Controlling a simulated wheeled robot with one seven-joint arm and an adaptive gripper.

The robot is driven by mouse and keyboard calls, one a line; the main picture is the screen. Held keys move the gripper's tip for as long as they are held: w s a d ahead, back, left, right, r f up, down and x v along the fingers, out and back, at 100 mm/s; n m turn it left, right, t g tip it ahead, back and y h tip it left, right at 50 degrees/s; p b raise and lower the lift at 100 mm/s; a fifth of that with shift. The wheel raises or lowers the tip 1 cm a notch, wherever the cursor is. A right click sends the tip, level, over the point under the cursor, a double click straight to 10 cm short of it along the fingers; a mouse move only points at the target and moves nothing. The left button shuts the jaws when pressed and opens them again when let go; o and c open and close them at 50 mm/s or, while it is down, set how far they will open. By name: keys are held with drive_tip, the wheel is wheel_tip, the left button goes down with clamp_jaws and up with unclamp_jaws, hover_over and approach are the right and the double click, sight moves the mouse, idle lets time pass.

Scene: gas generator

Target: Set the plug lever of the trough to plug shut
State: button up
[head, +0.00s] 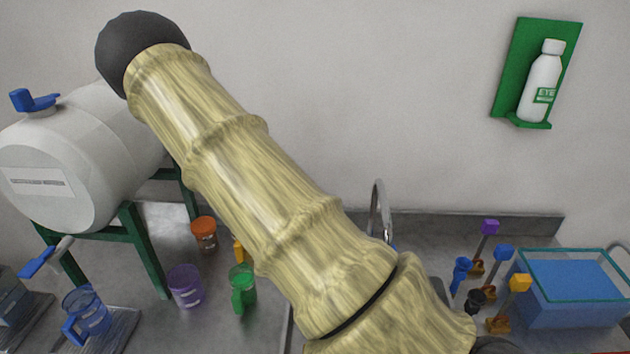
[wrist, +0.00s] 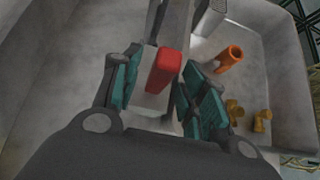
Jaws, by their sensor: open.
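The plug lever shows in the wrist view as a red block (wrist: 163,70) on a pale grey bar or post. It sits between the fingers of my gripper (wrist: 157,88), near the fingertips. My gripper is open, with one teal-padded finger on each side of the lever. I cannot tell whether either pad touches it. The trough (wrist: 268,60) is a pale grey basin around and beyond the gripper. The plug itself is not clearly visible. In the head view my arm runs across the middle, and I cannot make out the gripper or lever.
An orange tube (wrist: 229,59) and small yellow-orange pieces (wrist: 262,120) lie right of the gripper. In the head view, a white barrel (head: 75,150) stands left on a green stand. Cups (head: 185,285), a tap (head: 380,210) and a blue-filled tub (head: 575,290) share the counter.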

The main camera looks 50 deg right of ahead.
drive_tip(key=v, duration=0.9)
drive_tip(key=shift+w+a+r, duration=0.15)
drive_tip(key=shift+a+r, duration=0.05)
drive_tip(key=shift+r, duration=0.1)
